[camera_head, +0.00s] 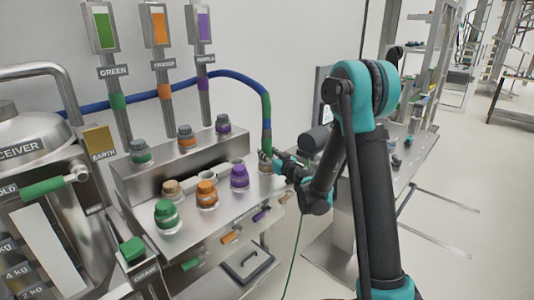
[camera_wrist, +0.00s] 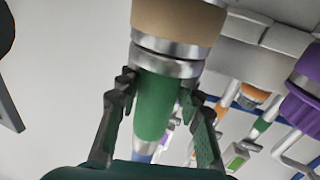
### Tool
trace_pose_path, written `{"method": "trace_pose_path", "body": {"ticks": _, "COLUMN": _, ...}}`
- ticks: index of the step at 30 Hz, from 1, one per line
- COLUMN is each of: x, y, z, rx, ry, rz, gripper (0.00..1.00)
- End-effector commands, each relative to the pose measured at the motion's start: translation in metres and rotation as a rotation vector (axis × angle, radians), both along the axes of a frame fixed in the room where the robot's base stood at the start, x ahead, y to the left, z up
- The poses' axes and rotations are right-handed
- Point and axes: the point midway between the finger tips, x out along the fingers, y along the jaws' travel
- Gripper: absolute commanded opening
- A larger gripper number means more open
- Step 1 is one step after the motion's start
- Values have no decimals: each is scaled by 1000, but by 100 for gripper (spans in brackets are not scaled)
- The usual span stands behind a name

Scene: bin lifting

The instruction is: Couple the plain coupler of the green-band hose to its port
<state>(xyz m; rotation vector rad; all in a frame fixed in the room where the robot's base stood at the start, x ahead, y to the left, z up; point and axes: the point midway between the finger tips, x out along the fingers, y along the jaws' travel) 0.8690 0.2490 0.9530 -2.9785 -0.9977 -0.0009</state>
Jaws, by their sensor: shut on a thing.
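The green-band hose (camera_head: 228,76) is blue and arches along the wall, then drops at its right end. The plain coupler (camera_wrist: 178,22) is tan with a metal collar and joins the green part. My gripper (camera_head: 268,155) is shut on the green part just beside the collar, with one finger on each side in the wrist view (camera_wrist: 158,110). In the head view it is at the bench's right end, where it mostly hides the coupler. I cannot tell whether the coupler touches a port.
Purple (camera_head: 239,177), orange (camera_head: 207,194) and green (camera_head: 167,214) capped fittings stand left of my gripper, with a tan one (camera_head: 172,188) behind. A raised steel shelf (camera_head: 165,165) holds more fittings. Open floor (camera_head: 450,225) lies to the right.

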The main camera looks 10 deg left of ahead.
Motion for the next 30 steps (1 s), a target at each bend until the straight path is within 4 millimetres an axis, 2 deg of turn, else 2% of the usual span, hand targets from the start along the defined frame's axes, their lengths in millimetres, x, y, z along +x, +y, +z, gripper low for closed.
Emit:
{"method": "trace_pose_path", "body": {"ticks": 5, "x": -1, "y": 0, "z": -1, "rx": -2, "ry": 0, "rz": 1, "gripper": 0}}
{"method": "trace_pose_path", "body": {"ticks": 6, "x": -1, "y": 0, "z": -1, "rx": -2, "ry": 0, "rz": 1, "gripper": 40}}
{"method": "trace_pose_path", "body": {"ticks": 11, "x": 0, "y": 0, "z": -1, "rx": -1, "ry": 0, "rz": 1, "gripper": 60}}
{"method": "trace_pose_path", "body": {"ticks": 22, "x": -4, "y": -3, "z": -1, "rx": -1, "ry": 0, "rz": 0, "gripper": 60}}
{"method": "trace_pose_path", "body": {"ticks": 30, "x": -36, "y": -27, "z": 0, "rx": -1, "ry": -1, "rz": -1, "gripper": 60}}
